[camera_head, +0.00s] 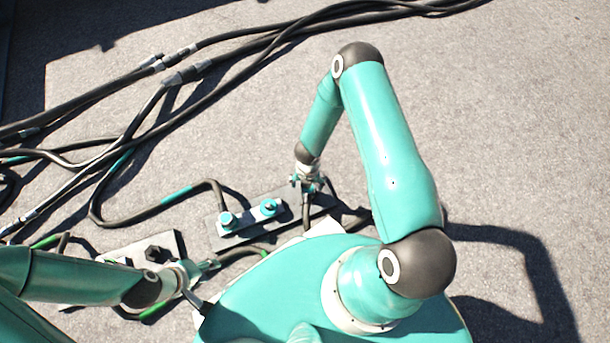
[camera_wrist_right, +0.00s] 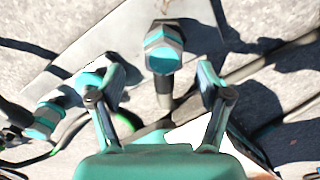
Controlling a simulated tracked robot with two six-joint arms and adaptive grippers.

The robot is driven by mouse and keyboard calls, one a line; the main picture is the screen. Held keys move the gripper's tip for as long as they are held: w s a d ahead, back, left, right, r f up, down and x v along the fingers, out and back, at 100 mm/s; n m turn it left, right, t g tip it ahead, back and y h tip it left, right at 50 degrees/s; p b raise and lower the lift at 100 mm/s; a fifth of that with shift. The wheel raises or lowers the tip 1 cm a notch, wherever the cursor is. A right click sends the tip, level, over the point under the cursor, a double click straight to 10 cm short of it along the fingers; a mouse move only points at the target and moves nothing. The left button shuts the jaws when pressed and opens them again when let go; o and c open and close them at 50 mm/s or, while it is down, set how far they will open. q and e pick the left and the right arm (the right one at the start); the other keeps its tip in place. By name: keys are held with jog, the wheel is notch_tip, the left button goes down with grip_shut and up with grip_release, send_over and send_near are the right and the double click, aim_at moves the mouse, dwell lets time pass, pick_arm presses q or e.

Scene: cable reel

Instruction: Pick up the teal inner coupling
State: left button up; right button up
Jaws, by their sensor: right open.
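A teal-and-grey coupling (camera_wrist_right: 163,48) stands on the metal plate in the right wrist view, with a dark cable running from its near end. My right gripper (camera_wrist_right: 161,76) is open, its fingers on either side of this coupling with gaps. In the head view my right gripper (camera_head: 307,184) is small over the plate's right end and hides what is under it. Two more teal couplings, left (camera_head: 228,220) and middle (camera_head: 268,207), sit on the plate (camera_head: 248,226). I cannot tell for certain which one is the inner. My left gripper (camera_head: 209,286) looks open and empty at lower left.
A second pale plate (camera_head: 118,257) with a dark bolt (camera_head: 156,253) lies left of the couplings. Thick black cables (camera_head: 150,125) with teal bands cross the ground at left. Open concrete (camera_head: 510,100) lies to the right.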

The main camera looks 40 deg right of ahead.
jog(key=f+b, duration=0.2)
jog(key=f, duration=0.3)
jog(key=shift+s+f+b, duration=0.15)
jog(key=shift+s+b, duration=0.05)
jog(key=shift+b, duration=0.15)
jog(key=shift+c, duration=0.3)
jog(key=c, duration=1.3)
